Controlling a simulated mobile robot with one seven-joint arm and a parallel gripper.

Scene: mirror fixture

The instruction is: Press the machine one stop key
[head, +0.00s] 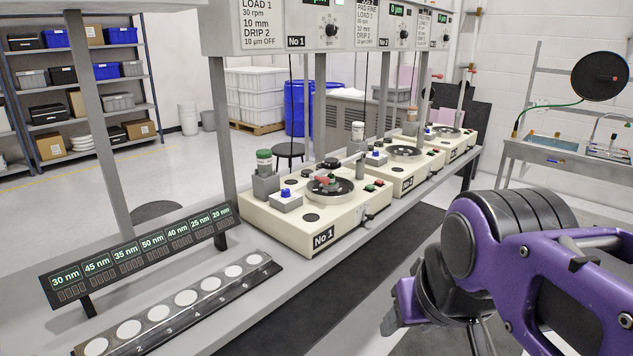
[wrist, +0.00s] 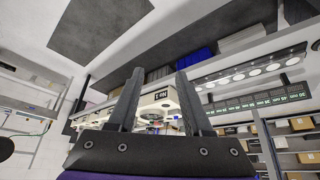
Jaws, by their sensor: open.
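Machine one (head: 300,225) is a cream box labelled "No 1" on the bench in the head view, with a round dark plate on top. A small green key (head: 369,188) and a small red key (head: 379,182) sit close together at its right end. I cannot read any marking on them. My gripper (wrist: 160,74) is open and empty in the wrist view, its two dark fingers apart. Machine one (wrist: 157,98) shows upside down beyond and between the fingers, apart from them. In the head view my purple arm is at lower right, in front of the bench.
Machine two (head: 405,172) and a third machine (head: 446,137) stand behind machine one along the bench. Bench posts rise among the machines. Open floor lies before the bench.

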